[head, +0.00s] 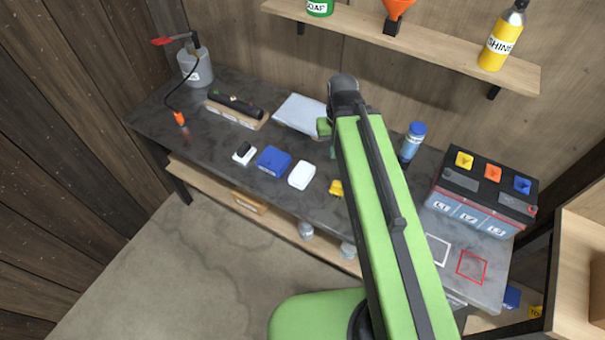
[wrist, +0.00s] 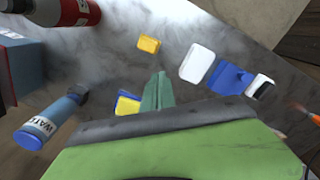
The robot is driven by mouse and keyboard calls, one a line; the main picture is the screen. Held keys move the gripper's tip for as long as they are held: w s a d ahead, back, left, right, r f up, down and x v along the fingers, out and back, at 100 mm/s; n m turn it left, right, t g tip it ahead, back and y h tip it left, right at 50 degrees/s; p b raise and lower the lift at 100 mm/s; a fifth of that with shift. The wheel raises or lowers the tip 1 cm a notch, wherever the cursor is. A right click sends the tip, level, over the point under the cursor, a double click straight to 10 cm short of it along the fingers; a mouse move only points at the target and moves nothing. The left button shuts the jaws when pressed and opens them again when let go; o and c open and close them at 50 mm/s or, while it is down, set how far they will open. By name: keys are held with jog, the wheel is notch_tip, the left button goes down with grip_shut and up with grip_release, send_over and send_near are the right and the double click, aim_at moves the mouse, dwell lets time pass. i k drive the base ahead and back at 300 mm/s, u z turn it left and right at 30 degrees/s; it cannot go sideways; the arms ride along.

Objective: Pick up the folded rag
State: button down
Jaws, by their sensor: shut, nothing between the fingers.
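The white block (head: 302,175) and a yellow item (head: 336,188) lie nearby. A yellow-and-blue piece (wrist: 127,104) is close beside my fingers. A blue bottle (head: 412,143) and battery (head: 480,195) stand to the right. A shelf (head: 430,47) overhangs the back.

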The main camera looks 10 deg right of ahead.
aim_at(300, 178)
jog(key=u, duration=1.25)
jog(key=k, duration=0.75)
jog(key=u, duration=0.5)
jog(key=i, duration=1)
jog(key=u, duration=0.05)
